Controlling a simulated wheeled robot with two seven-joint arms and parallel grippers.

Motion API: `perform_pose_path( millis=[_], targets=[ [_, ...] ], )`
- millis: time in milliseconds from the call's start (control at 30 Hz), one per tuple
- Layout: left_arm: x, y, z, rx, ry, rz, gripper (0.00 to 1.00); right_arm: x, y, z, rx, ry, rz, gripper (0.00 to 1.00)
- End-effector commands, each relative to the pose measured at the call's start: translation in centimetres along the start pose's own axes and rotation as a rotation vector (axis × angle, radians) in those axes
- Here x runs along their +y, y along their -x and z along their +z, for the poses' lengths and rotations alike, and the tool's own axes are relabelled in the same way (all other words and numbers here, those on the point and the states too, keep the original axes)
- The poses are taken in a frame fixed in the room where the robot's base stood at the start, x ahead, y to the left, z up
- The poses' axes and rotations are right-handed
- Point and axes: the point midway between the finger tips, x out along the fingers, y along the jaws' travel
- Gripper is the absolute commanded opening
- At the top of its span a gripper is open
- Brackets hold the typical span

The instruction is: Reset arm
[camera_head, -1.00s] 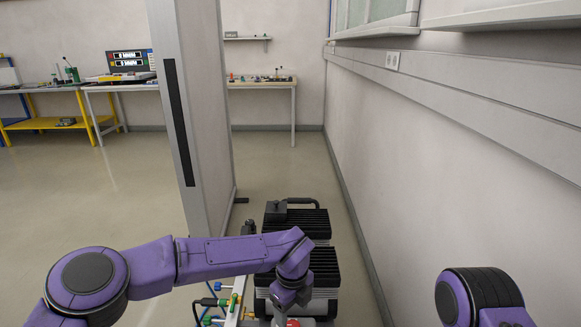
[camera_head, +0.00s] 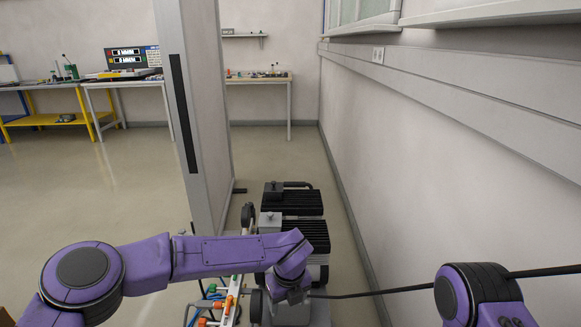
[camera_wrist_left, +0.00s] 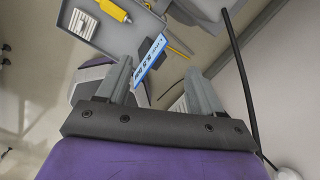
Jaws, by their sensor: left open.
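My left arm (camera_head: 215,256) reaches in from the left and bends down at the wrist. Its gripper (camera_head: 294,293) points down in front of the dark ribbed machine. In the left wrist view the two fingers (camera_wrist_left: 160,78) stand apart. No object is clearly held between them; a blue and white label strip (camera_wrist_left: 150,57) shows beyond the gap. Part of my right arm (camera_head: 478,292) is at the lower right. Its gripper is outside the picture.
A black cable (camera_head: 385,293) runs from near my left wrist past my right arm. A black ribbed machine (camera_head: 292,235) stands ahead between a partition (camera_head: 205,120) and the right wall (camera_head: 440,170). In the wrist view a grey tray (camera_wrist_left: 120,40) holds a yellow item (camera_wrist_left: 112,10). Open floor lies left.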

Motion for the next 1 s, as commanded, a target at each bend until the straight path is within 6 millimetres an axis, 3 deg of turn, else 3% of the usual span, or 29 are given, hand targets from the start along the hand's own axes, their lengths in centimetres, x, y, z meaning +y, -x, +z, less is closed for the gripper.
perform_pose_path(
  millis=[167, 367, 467, 567, 600, 700, 800, 900, 1000],
  targets=[
    [2.0, -3.4, -0.6, -0.156, -0.443, 0.085, 0.66, 0.0, 0.1, 0.0, -0.001, 0.000, 0.000, 0.43],
    [7.5, -9.3, -3.0, -0.308, -1.217, 0.306, 0.66, 0.1, 0.8, -0.3, -0.001, 0.000, 0.000, 0.43],
    [12.0, -12.3, -5.7, -0.319, -1.676, 0.425, 0.66, 0.1, 1.3, -0.5, -0.001, 0.000, 0.000, 0.43],
    [18.4, -14.7, -9.6, -0.265, -2.181, 0.510, 0.66, 0.2, 2.0, -0.8, -0.001, 0.000, 0.000, 0.43],
    [21.4, -15.2, -11.4, -0.224, -2.375, 0.520, 0.66, 0.2, 2.3, -0.9, -0.001, 0.000, 0.000, 0.43],
    [28.9, -15.2, -15.6, -0.097, -2.745, 0.483, 0.66, 0.3, 3.0, -1.2, -0.001, 0.000, 0.000, 0.43],
    [35.1, -14.0, -18.4, 0.032, -2.919, 0.414, 0.66, 0.3, 3.6, -1.4, -0.001, 0.000, 0.001, 0.43],
    [39.0, -12.8, -19.4, 0.143, -2.965, 0.389, 0.66, 0.4, 3.9, -1.6, -0.001, 0.000, 0.001, 0.43],
    [40.6, -12.3, -19.1, 0.202, -2.966, 0.405, 0.66, 0.4, 4.2, -1.7, -0.001, 0.000, 0.001, 0.43]
  ],
)
